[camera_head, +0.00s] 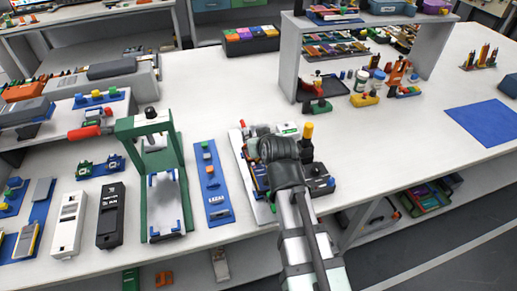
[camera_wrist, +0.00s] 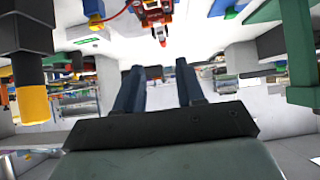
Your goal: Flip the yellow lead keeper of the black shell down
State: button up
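A black post with a yellow tip (camera_head: 308,131) stands upright just right of my wrist in the head view. It also shows large at the left of the wrist view (camera_wrist: 33,100). A dark block (camera_head: 318,181) lies below it on the white board; I cannot tell for certain that this is the black shell, as my arm covers much of the board. My gripper (camera_wrist: 157,78) has its two fingers apart, with nothing between them. The post is beside the fingers, not between them. In the head view my arm hides the fingertips.
A green press frame (camera_head: 178,150) stands left of my arm. A blue strip with small parts (camera_head: 213,185) lies between them. A black case (camera_head: 110,216) and a white case (camera_head: 69,224) lie further left. The table right of the post is clear up to a blue mat (camera_head: 485,121).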

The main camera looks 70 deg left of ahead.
jog(key=shift+r, duration=0.75)
jog(key=shift+s, duration=0.1)
jog(key=a+r+h, duration=0.2)
jog(key=a+r, duration=0.6)
jog(key=a, duration=0.2)
jog(key=d+f+h, duration=0.4)
jog(key=d+h, duration=0.5)
jog(key=f, duration=1.3)
jog(key=shift+a+f, duration=0.25)
